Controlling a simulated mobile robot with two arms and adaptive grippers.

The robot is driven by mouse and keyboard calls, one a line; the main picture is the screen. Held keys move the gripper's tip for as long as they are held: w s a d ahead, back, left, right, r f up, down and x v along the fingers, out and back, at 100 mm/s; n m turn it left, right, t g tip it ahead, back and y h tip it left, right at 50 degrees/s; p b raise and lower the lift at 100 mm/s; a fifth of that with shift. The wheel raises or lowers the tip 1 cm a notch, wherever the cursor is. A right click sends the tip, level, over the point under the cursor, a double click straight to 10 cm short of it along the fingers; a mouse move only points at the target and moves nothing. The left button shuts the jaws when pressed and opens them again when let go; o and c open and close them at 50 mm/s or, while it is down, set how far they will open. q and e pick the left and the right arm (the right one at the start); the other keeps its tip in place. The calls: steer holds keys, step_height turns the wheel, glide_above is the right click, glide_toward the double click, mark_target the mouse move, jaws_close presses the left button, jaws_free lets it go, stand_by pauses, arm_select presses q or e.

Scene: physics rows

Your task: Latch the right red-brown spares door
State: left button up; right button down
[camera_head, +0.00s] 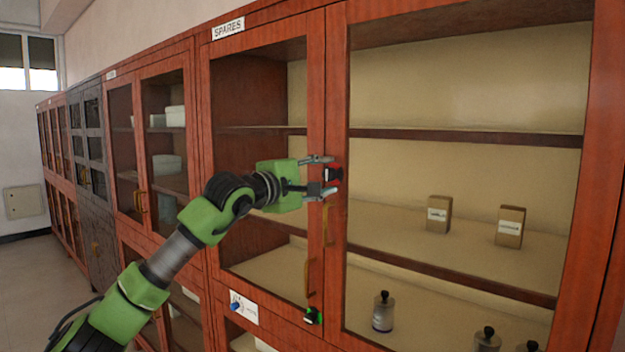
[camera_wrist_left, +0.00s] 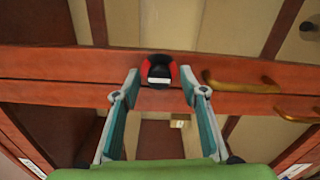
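The right red-brown spares door (camera_head: 336,110) is a wood frame around a large clear pane, and it looks closed beside the left door (camera_head: 316,110). A red and black latch knob (camera_head: 334,174) sits where the two doors meet. In the wrist view the knob (camera_wrist_left: 159,71) shows a white bar lying level. My left gripper (camera_head: 324,176) is open at the knob, one fingertip above it and one below. In the wrist view its fingertips (camera_wrist_left: 160,76) stand on either side of the knob, with gaps; contact cannot be told. My right gripper is not in view.
Brass handles (camera_head: 327,222) stick out just below the knob, close to my lower finger. Boxes (camera_head: 439,214) and bottles (camera_head: 383,312) stand inside. More cabinets (camera_head: 90,140) run to the left.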

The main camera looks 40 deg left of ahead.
arm_select(q)
steer(key=s, duration=1.1)
steer(key=shift+s+a, duration=0.35)
steer(key=shift+a, duration=0.05)
